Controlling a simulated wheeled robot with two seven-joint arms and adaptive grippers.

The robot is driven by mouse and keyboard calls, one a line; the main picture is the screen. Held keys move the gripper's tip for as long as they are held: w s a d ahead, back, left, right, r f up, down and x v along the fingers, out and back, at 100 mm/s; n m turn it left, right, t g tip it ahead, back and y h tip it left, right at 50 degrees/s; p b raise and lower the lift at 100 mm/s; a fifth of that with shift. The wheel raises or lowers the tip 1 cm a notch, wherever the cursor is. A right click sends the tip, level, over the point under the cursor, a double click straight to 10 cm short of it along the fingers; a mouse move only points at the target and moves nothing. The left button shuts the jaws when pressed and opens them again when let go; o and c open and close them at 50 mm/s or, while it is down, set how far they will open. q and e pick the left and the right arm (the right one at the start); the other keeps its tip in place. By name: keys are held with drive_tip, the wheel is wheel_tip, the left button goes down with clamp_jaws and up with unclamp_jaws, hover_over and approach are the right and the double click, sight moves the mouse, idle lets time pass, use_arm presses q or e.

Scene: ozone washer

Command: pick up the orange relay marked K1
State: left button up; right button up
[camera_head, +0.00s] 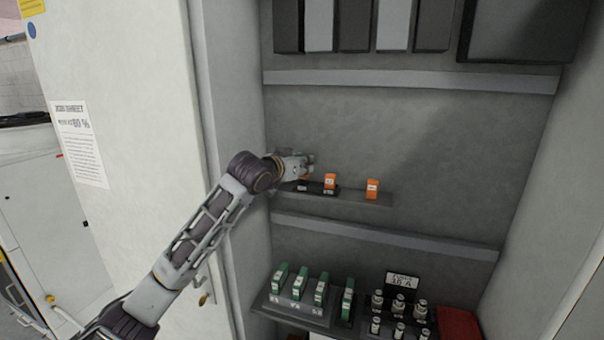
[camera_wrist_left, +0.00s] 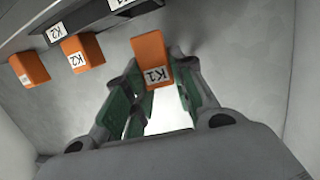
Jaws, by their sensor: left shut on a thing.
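The orange relay marked K1 (camera_wrist_left: 151,58) is between the fingertips of my left gripper (camera_wrist_left: 158,80), its white label facing the wrist camera. The gripper is shut on it. In the head view my left gripper (camera_head: 308,166) is at the left end of the small relay shelf, and little of the K1 relay shows there. In the wrist view a gap shows between the relay and the dark socket labelled K1 (camera_wrist_left: 122,6). My right gripper is in neither view.
An orange relay marked K2 (camera_head: 330,181) stands just right of the gripper. Another orange relay (camera_head: 372,188) stands farther right on the shelf (camera_head: 350,197). The cabinet's left wall (camera_head: 232,120) is close to my arm. Green modules (camera_head: 321,289) stand below.

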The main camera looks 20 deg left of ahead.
use_arm(q)
drive_tip(key=shift+r+b, duration=0.45)
drive_tip(key=shift+r, duration=2.75)
